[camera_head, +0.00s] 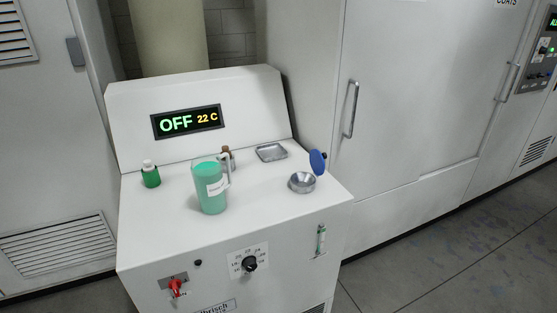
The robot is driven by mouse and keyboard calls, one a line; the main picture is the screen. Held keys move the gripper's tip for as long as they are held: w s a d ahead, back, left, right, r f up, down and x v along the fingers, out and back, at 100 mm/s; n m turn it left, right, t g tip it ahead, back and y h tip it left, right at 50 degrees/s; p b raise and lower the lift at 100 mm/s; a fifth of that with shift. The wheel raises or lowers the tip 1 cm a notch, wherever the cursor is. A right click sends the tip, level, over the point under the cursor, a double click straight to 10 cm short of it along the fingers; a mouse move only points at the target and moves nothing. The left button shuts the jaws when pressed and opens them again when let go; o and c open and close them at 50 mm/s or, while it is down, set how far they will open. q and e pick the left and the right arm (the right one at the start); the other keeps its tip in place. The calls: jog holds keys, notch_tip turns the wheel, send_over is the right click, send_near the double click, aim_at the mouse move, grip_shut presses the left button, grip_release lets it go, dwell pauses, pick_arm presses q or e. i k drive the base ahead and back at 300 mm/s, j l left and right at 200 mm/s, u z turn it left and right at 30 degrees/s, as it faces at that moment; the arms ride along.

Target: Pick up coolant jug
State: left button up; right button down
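The coolant jug (209,188) is a green, see-through jug with a white label and a pale handle on its right side. It stands upright on the white top (251,194) of a machine, left of the middle. Neither of my grippers shows in the head view.
A green bottle with a white cap (151,176) stands left of the jug. A small brown-topped bottle (227,155) is close behind it. A metal tray (271,152), a metal funnel (302,182) and a blue round lid (317,162) are to the right. A display panel (188,121) rises behind.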

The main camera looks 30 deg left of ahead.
aim_at(207, 169)
jog(key=i+l+u, duration=0.15)
jog(key=u, duration=0.3)
jog(key=i+l+u, duration=0.1)
jog(key=u, duration=0.35)
jog(key=l+u, duration=0.3)
jog(key=u, duration=0.15)
jog(key=i+l+u, duration=0.1)
jog(key=l+u, duration=0.15)
jog(key=u, duration=0.15)
jog(key=l+u, duration=0.15)
jog(key=l, duration=0.55)
jog(key=l+u, duration=0.15)
jog(key=l, duration=0.5)
jog(key=k+l+u, duration=0.15)
jog(key=l, duration=0.5)
jog(key=k+l+u, duration=0.15)
jog(key=l, duration=0.55)
jog(key=i, duration=0.05)
